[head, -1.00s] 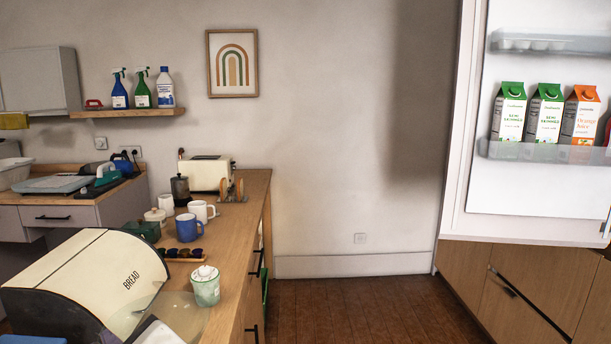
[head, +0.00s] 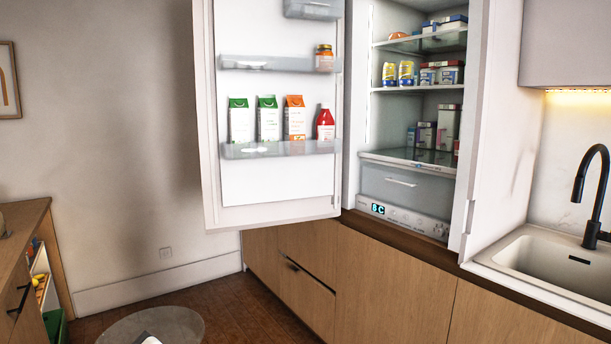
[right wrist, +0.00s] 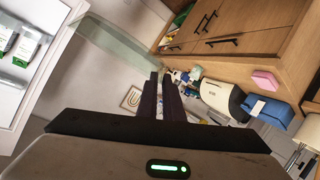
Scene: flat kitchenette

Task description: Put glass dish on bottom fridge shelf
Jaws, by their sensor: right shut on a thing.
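The glass dish (head: 165,322) is a clear, rounded piece at the bottom edge of the head view, partly cut off. In the right wrist view it is a pale greenish sheet (right wrist: 120,45) reaching the fingertips. My right gripper (right wrist: 161,78) is shut on its edge and holds it in the air over the floor. The fridge (head: 412,110) stands open. Its bottom shelf (head: 400,158) is a glass plate above a clear drawer (head: 405,190), with several boxes and a carton (head: 447,127) toward the back and right. The shelf's front left is bare. My left gripper is out of view.
The open fridge door (head: 275,195) reaches out left of the opening, with cartons and a red bottle (head: 325,124) in its racks. A sink (head: 550,265) and black tap (head: 592,190) are at right. A wooden counter (head: 25,215) is at left. Floor between is clear.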

